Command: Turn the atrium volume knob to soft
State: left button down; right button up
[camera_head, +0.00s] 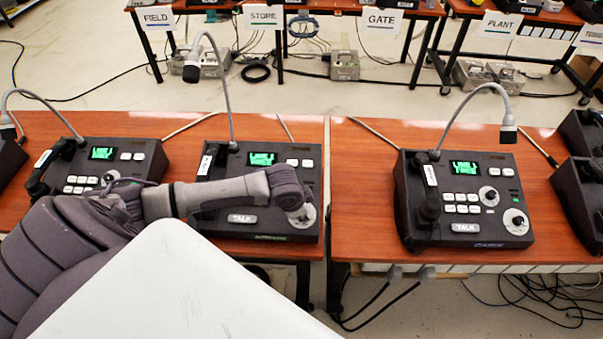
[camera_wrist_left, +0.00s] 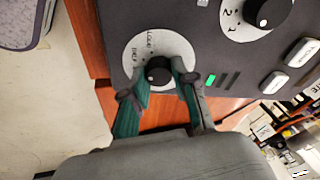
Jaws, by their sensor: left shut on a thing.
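The middle console (camera_head: 262,162) on the left table is a dark paging phone with a lit green screen, a TALK button and a gooseneck microphone. A green name label on its front edge is too blurred to read surely. Its lower right knob sits on a white round dial (camera_head: 308,222), partly covered by my left gripper (camera_head: 300,205). In the left wrist view, the small black knob (camera_wrist_left: 158,71) stands between the teal fingers of my left gripper (camera_wrist_left: 160,84), which is shut on it. Printing on the dial (camera_wrist_left: 142,48) is hard to read. My right gripper is not in view.
A second knob (camera_wrist_left: 268,10) on a numbered dial sits near my fingers. Similar consoles stand at the left (camera_head: 110,160) and on the right table (camera_head: 465,190). A gap separates the tables. Cables lie on the floor; labelled tables stand behind.

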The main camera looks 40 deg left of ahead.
pick_arm(q)
jog(key=shift+n+p, duration=1)
jog(key=shift+n, duration=0.2)
jog(key=c, duration=0.9)
grip_release()
jog(key=v, duration=1.2)
jog(key=shift+d, duration=0.2)
jog(key=shift+s, duration=0.15)
